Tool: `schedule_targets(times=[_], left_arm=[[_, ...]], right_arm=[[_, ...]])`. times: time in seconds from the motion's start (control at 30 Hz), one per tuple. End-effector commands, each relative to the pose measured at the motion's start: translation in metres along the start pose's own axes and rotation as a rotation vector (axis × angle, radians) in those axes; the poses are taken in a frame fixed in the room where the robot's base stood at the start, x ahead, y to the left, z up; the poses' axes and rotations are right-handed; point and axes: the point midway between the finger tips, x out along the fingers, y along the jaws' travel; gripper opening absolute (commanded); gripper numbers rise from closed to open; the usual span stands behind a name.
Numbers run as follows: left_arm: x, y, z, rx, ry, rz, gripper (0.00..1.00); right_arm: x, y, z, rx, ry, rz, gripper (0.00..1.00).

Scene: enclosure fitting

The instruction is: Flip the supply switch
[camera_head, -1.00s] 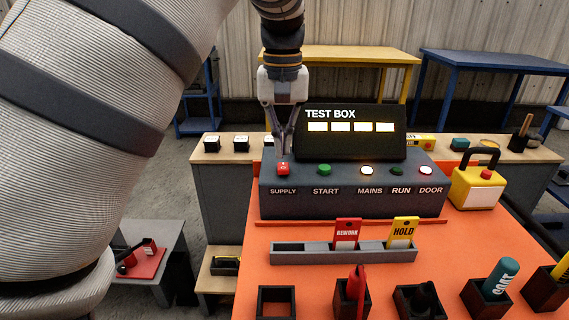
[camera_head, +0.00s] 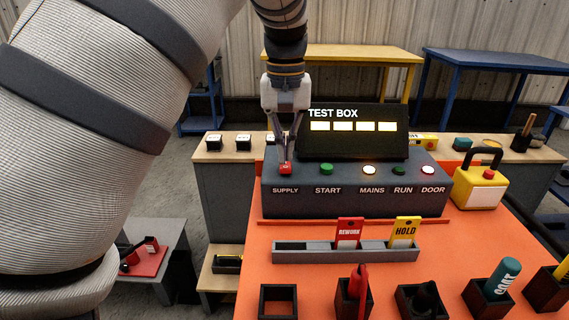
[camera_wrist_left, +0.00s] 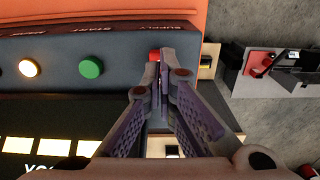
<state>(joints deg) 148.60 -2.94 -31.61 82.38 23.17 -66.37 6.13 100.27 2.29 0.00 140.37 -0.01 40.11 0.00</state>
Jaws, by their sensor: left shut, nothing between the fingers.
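The test box (camera_head: 350,205) is a dark console on the orange bench. Its red supply switch (camera_head: 285,169) sits at the left end above the SUPPLY label. My left gripper (camera_head: 287,160) points down with its fingers shut and empty, the tips at the switch; I cannot tell whether they touch it. In the left wrist view the shut fingertips (camera_wrist_left: 160,62) partly cover the red switch (camera_wrist_left: 154,54). The mains lamp (camera_head: 369,170) and the door lamp (camera_head: 428,170) are lit white. My right gripper is not in view.
A green start button (camera_head: 326,169) is right of the switch. The display panel (camera_head: 355,140) stands behind the switch row. A grey rack (camera_head: 300,256) with red and yellow tags lies in front. A yellow padlock-shaped box (camera_head: 480,190) stands right.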

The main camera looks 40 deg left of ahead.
Motion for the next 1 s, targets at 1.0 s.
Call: schedule_targets(times=[1.0], left_arm=[[0.0073, 0.0002, -0.0001, 0.0, 0.0, 0.0, 0.0]], right_arm=[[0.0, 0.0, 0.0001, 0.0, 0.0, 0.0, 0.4]])
